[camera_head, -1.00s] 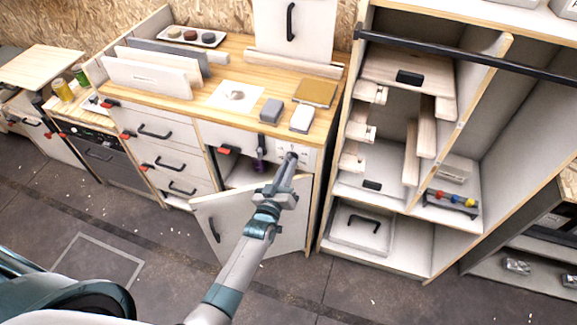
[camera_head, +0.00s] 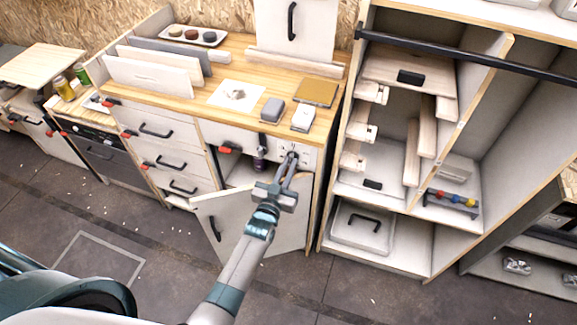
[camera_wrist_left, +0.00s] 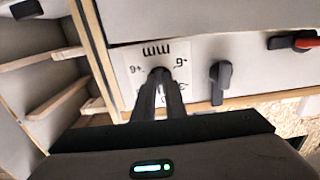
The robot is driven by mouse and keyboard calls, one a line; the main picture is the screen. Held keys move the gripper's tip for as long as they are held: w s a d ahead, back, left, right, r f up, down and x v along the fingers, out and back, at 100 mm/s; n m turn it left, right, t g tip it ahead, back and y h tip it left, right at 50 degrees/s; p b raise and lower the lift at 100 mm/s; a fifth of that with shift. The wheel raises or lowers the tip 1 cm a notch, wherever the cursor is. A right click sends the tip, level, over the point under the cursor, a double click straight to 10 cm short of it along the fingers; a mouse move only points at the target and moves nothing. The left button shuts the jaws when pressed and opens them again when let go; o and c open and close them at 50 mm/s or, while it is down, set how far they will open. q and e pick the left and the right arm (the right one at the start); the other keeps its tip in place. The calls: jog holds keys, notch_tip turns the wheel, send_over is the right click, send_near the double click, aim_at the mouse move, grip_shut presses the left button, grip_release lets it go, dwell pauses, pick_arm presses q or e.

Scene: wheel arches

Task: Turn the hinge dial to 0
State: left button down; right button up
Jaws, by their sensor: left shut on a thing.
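The hinge dial (camera_wrist_left: 159,77) is a dark knob on a white plate with "mm" and number marks, on the front panel of the workbench (camera_head: 230,134). The wrist view shows the plate with its letters upside down. My left gripper (camera_head: 292,156) reaches up to the dial, and its two fingers are closed on the knob. In the left wrist view the gripper (camera_wrist_left: 160,82) covers most of the knob, so its pointer is hidden. My right gripper is not in view.
A black handle (camera_wrist_left: 221,80) sits beside the dial plate, with a red-tipped latch (camera_wrist_left: 293,41) further along. The cabinet door (camera_head: 230,218) hangs open below my left arm. A shelf unit (camera_head: 440,225) stands close on the right.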

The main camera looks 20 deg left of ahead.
pick_arm(q)
jog(key=shift+f, duration=0.1)
jog(key=c, duration=1.8)
grip_release()
jog(key=shift+s, duration=0.15)
jog(key=s+b, duration=0.3)
jog(key=s, duration=1.4)
jog(key=shift+a+b, duration=0.3)
jog(key=shift+b, duration=0.1)
jog(key=shift+s, duration=0.1)
